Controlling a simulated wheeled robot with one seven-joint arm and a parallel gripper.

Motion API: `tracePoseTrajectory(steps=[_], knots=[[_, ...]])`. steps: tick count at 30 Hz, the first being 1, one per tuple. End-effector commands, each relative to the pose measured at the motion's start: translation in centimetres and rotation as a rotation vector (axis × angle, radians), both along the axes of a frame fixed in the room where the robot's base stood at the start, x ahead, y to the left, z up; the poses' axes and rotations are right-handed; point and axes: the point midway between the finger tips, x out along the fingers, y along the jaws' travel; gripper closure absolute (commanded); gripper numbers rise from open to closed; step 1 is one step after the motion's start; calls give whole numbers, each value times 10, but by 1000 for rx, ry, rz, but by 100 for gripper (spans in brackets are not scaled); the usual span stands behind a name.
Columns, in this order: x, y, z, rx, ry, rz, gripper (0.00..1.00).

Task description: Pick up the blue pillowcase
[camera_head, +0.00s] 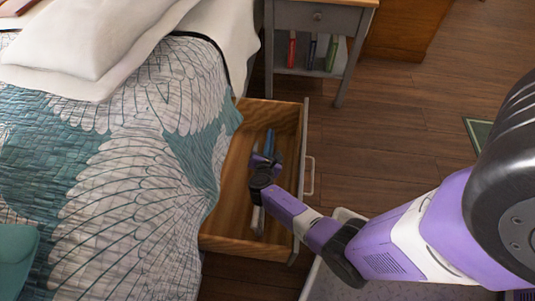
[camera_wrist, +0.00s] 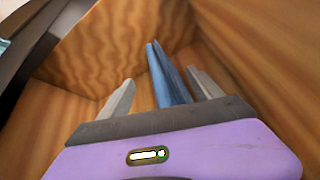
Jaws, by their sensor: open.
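The blue pillowcase (camera_head: 269,143) is a narrow, folded blue piece inside the open wooden drawer (camera_head: 288,117) under the bed. In the wrist view the blue pillowcase (camera_wrist: 168,75) stands up between my two fingers, nearer the right one. My gripper (camera_head: 262,170) is down in the drawer, over the near part of the pillowcase. In the wrist view my gripper (camera_wrist: 161,92) is open, with a finger on each side of the blue cloth. The pillowcase's near end is hidden behind the gripper body.
The drawer walls (camera_wrist: 110,45) surround my gripper closely. The bed with a feather-patterned quilt (camera_head: 130,200) is at the left. A grey nightstand (camera_head: 318,18) with several books stands behind the drawer. Wooden floor (camera_head: 400,130) lies open to the right.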

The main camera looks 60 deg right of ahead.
Motion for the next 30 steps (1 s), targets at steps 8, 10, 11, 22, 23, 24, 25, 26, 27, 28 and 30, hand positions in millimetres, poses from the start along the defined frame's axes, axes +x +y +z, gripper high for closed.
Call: tracePoseTrajectory(steps=[8,10,11,22,23,24,25,26,27,28,30], knots=[[13,-30,-18,1,0,-1,25],[13,-32,-18,0,1,-1,25],[13,-31,-17,1,2,0,25],[13,-31,-17,1,1,1,74],[13,-31,-17,1,1,1,80],[13,-31,-17,1,1,1,88],[13,-31,-17,1,1,1,94],[13,-31,-17,0,0,0,96],[13,-31,-17,1,0,0,96],[13,-31,-17,1,0,0,96],[13,-31,-17,1,0,0,96]])
